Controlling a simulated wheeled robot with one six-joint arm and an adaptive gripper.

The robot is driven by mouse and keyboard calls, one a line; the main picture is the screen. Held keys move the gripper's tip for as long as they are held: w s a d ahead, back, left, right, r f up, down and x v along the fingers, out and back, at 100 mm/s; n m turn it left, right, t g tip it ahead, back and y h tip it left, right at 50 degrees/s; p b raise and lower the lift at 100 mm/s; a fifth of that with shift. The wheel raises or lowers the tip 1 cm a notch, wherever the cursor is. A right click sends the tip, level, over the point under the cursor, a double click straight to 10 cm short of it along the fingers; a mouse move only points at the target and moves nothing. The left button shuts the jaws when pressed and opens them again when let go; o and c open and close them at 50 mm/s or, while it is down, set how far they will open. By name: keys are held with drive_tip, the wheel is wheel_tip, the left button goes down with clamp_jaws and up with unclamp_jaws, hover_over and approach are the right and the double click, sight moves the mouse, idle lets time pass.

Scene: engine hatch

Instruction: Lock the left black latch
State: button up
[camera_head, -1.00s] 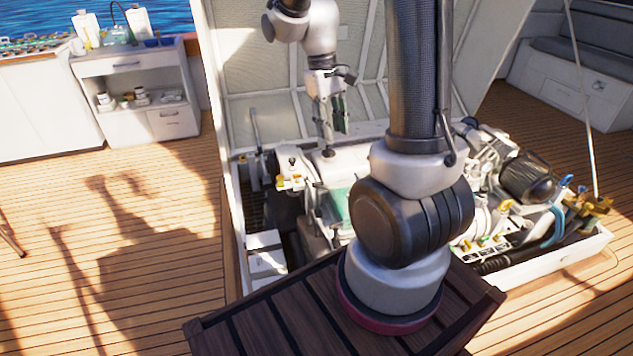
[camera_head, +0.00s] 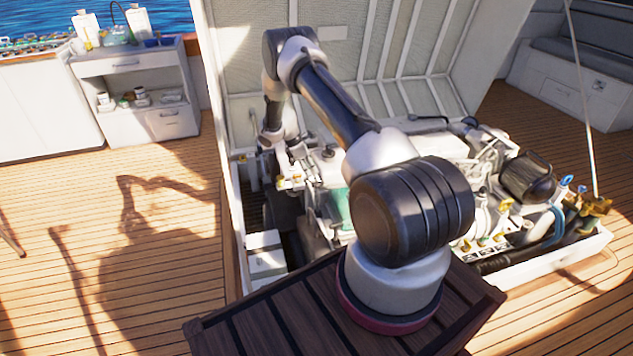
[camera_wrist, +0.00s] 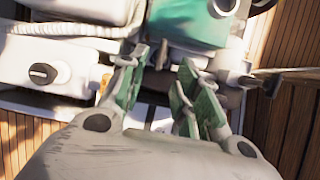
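My gripper (camera_wrist: 158,82) is open in the wrist view, its two green-padded fingers spread apart. A small dark upright piece (camera_wrist: 163,55) shows between the fingertips, and I cannot tell whether it is the left black latch or whether a finger touches it. In the head view my arm's end hangs over the left side of the engine bay, near the yellow-and-white fittings (camera_head: 290,182). The fingers and the latch cannot be made out clearly there.
The raised hatch lid (camera_head: 345,75) stands behind my arm. The engine bay's white left wall (camera_head: 236,215) is close to my arm's end. A green-topped engine part (camera_wrist: 195,20) lies beyond the fingers. A thin rod (camera_wrist: 285,70) sticks out at right. The wooden deck (camera_head: 60,200) at left is clear.

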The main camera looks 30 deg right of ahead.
drive_tip(key=shift+n, duration=0.3)
drive_tip(key=x, duration=0.8)
drive_tip(key=shift+s+a, duration=0.1)
clamp_jaws()
